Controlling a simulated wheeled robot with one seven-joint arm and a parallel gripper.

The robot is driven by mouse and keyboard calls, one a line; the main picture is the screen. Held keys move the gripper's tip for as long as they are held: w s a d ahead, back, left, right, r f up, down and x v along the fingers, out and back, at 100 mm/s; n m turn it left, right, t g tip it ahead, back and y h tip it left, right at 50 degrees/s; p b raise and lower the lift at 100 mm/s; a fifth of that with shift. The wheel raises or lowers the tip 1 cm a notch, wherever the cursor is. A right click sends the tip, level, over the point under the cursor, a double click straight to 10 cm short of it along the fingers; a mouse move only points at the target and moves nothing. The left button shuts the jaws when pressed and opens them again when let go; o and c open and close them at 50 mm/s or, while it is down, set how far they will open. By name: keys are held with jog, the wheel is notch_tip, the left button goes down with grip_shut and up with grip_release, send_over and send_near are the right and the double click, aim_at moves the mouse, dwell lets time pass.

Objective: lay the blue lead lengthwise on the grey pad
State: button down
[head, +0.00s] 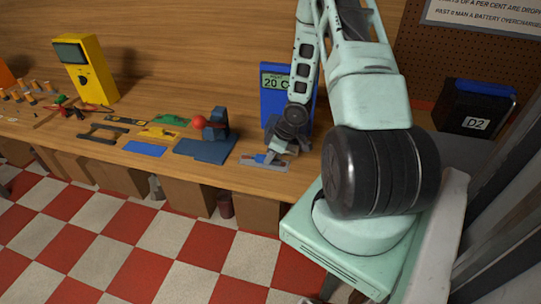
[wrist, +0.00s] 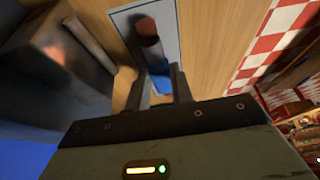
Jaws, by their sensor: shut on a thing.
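The grey pad (head: 282,167) lies near the front edge of the wooden bench, at the middle of the head view. My gripper (head: 277,153) is low over it, pointing down. In the wrist view my gripper (wrist: 163,88) has its two fingers shut on the blue lead (wrist: 160,84), which shows blue between them. The lead (head: 259,158) also shows as a small blue piece over the pad in the head view. A dark reddish part (wrist: 147,30) lies beyond the fingers over the pad (wrist: 172,22). I cannot tell whether the lead touches the pad.
A dark blue block (head: 205,149) with a red ball (head: 199,122) stands left of the pad. A blue meter (head: 271,100) stands behind the gripper. Farther left are a flat blue piece (head: 145,149), small tools and a yellow meter (head: 85,70). A black D2 box (head: 475,110) is right.

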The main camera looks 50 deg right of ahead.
jog(key=shift+f, duration=0.2)
jog(key=c, duration=1.2)
grip_release()
jog(key=shift+r, duration=0.1)
